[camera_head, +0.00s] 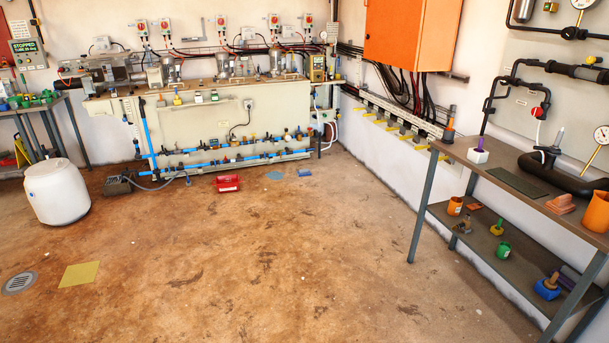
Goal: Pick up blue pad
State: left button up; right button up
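A small flat blue pad (304,172) lies on the floor at the back, in front of the long pump bench. A flat round light-blue piece (274,175) lies on the floor just left of it, apart from it. Neither of my grippers shows in the head view, so I cannot see whether they are open or shut. Nothing covers the blue pad.
A red box (226,183) sits on the floor left of the pads. A white drum (57,192) and a flat yellow sheet (79,274) are at left. A two-level metal table (505,178) stands at right. The middle floor is clear.

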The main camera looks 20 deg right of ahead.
aim_at(304, 171)
jog(key=i+l+z, duration=0.2)
jog(key=i, duration=0.5)
jog(key=i+j+z, duration=0.15)
jog(key=i, duration=4.25)
